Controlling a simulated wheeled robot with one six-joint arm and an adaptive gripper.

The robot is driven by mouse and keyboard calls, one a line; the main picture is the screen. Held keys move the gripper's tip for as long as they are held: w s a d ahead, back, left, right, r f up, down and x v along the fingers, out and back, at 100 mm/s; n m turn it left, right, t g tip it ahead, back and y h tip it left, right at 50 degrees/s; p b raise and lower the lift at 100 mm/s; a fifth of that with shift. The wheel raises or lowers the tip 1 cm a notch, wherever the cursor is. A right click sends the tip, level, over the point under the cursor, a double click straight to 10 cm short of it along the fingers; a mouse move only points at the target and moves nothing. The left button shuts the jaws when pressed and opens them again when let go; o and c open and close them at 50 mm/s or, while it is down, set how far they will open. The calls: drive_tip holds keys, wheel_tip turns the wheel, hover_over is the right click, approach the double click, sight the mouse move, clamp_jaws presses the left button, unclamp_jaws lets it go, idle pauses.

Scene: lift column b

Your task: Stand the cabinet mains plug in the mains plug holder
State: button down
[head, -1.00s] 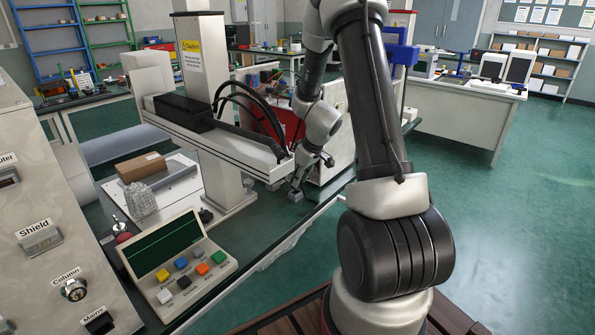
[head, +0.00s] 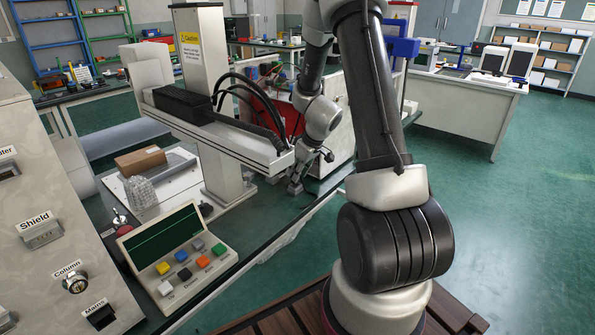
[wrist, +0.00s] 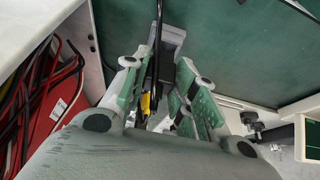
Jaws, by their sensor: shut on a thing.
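My gripper (head: 297,181) is low over the dark green bench top, beyond the white column. In the wrist view my gripper (wrist: 162,95) has its two green-and-grey fingers on either side of a dark piece with a black cable, which I take to be the mains plug (wrist: 166,64). The fingers partly hide it. A grey block, probably the mains plug holder (wrist: 171,34), lies just beyond the fingertips; it also shows as a small grey block in the head view (head: 294,189). I cannot tell whether the plug is in the holder or only beside it.
A white cabinet with red inside and cables (wrist: 62,95) stands close on the left in the wrist view. The white column (head: 222,165) with its horizontal arm stands left of my gripper. A button console (head: 180,257) sits on the nearer bench.

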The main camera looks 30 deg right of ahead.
drive_tip(key=shift+f, duration=1.3)
idle(0.7)
drive_tip(key=c, duration=1.1)
unclamp_jaws()
drive_tip(key=shift+o, duration=0.2)
drive_tip(key=shift+r, duration=4.55)
